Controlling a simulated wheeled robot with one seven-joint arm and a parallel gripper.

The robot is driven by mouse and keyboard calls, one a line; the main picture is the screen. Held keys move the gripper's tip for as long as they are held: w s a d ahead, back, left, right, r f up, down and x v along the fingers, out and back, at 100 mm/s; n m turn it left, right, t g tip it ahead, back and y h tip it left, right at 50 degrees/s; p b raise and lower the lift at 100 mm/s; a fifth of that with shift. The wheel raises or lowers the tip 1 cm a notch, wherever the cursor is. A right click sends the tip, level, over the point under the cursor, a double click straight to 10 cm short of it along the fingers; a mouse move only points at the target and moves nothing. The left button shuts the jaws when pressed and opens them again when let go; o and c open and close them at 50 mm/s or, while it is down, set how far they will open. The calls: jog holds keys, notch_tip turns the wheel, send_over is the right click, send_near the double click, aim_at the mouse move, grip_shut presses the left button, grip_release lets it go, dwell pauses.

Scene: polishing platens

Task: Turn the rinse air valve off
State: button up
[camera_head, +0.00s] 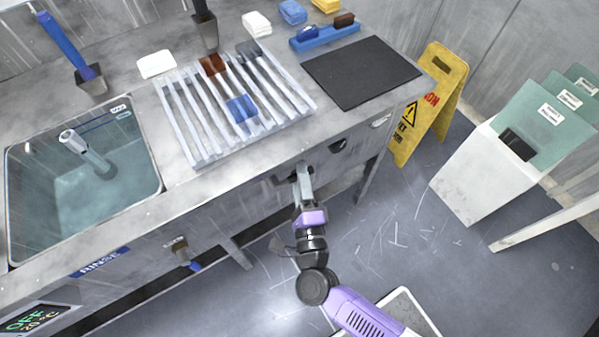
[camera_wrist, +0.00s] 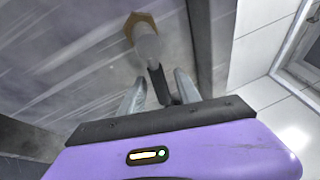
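My gripper (camera_head: 301,175) is at the bench's front face, below the slatted rack. In the wrist view my gripper (camera_wrist: 161,90) has its two fingers apart, with a dark lever (camera_wrist: 159,83) between them. Gaps show on both sides of the lever. The lever hangs from a grey valve body (camera_wrist: 147,42) with a brass-coloured hex fitting (camera_wrist: 138,21). In the head view my gripper mostly hides this valve, and no label is readable there. Another valve with a blue handle (camera_head: 194,266) is farther left, near the RINSE sign (camera_head: 100,262).
The bench (camera_head: 200,187) carries a water-filled sink (camera_head: 60,195), a slatted rack (camera_head: 200,150) and a black mat (camera_head: 372,84). A yellow caution sign (camera_head: 436,92) and a white bin (camera_head: 462,185) stand to the right. A display (camera_head: 30,318) reads OFF.

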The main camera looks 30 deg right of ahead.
jog(key=shift+w, duration=0.15)
grip_shut()
dwell(1.4)
